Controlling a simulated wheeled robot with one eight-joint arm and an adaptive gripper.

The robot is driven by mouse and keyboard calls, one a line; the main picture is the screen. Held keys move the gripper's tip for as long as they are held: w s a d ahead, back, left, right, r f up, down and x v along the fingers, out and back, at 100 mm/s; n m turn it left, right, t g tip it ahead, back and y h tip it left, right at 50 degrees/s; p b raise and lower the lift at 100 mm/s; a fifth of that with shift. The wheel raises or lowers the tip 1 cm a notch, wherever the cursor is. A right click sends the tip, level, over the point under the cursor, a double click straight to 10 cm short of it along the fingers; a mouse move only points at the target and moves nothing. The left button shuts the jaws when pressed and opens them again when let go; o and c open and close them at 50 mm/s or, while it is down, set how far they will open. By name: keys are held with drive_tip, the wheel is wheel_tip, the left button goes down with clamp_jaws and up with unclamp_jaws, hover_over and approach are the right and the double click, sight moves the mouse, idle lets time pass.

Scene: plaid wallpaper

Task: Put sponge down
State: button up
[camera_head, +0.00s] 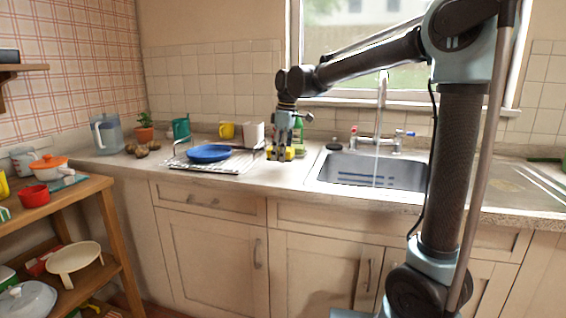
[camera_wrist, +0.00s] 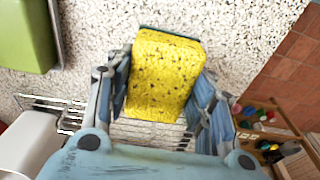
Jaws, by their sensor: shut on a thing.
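The yellow sponge (camera_wrist: 163,75) is between the fingers of my gripper (camera_wrist: 165,95) in the wrist view. A strip of its dark green side shows along its top edge. In the head view the sponge (camera_head: 287,154) shows as a small yellow patch by my gripper (camera_head: 283,150), just left of the sink. My gripper points down and is shut on the sponge. The speckled counter (camera_wrist: 85,85) is beneath it. I cannot tell whether the sponge touches the counter.
The sink (camera_head: 372,170) with its running tap is to the right. A drying rack (camera_head: 205,165) with a blue plate (camera_head: 209,153) is to the left. A white cup (camera_head: 254,134) and a yellow mug (camera_head: 227,131) stand behind it. A green bottle (camera_head: 298,133) is right behind my gripper.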

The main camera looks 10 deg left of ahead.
sight(282, 170)
drive_tip(key=shift+f, duration=1.55)
drive_tip(key=shift+f, duration=0.6)
drive_tip(key=o, duration=1)
drive_tip(key=shift+f, duration=0.1)
drive_tip(key=shift+r, duration=0.2)
drive_tip(key=r, duration=1.2)
drive_tip(key=d+r, duration=0.1)
drive_tip(key=r, duration=0.5)
drive_tip(key=shift+d, duration=0.1)
